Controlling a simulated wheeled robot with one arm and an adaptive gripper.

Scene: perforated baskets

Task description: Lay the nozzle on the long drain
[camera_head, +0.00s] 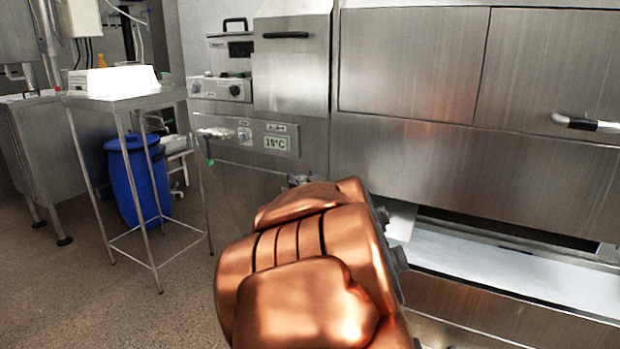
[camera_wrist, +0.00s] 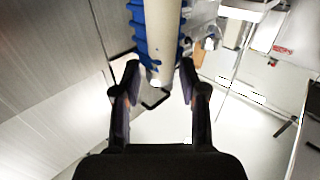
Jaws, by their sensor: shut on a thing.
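My gripper (camera_wrist: 159,74) shows in the wrist view, its two dark fingers on either side of a long piece with a cream-coloured shaft and blue ribbed sides, which I take to be the nozzle (camera_wrist: 162,34). The fingers are closed on its near end, and the piece runs out past the top edge of that view. In the head view my copper-coloured arm hides the gripper and the nozzle. I cannot make out a long drain for certain in either view.
A large steel machine (camera_head: 410,65) fills the right, with a low opening and a pale flat strip (camera_head: 515,272). A steel stand (camera_head: 122,98) with a white box (camera_head: 113,80) stands at left, near a blue barrel (camera_head: 137,180). Speckled floor (camera_head: 80,290) is clear at lower left.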

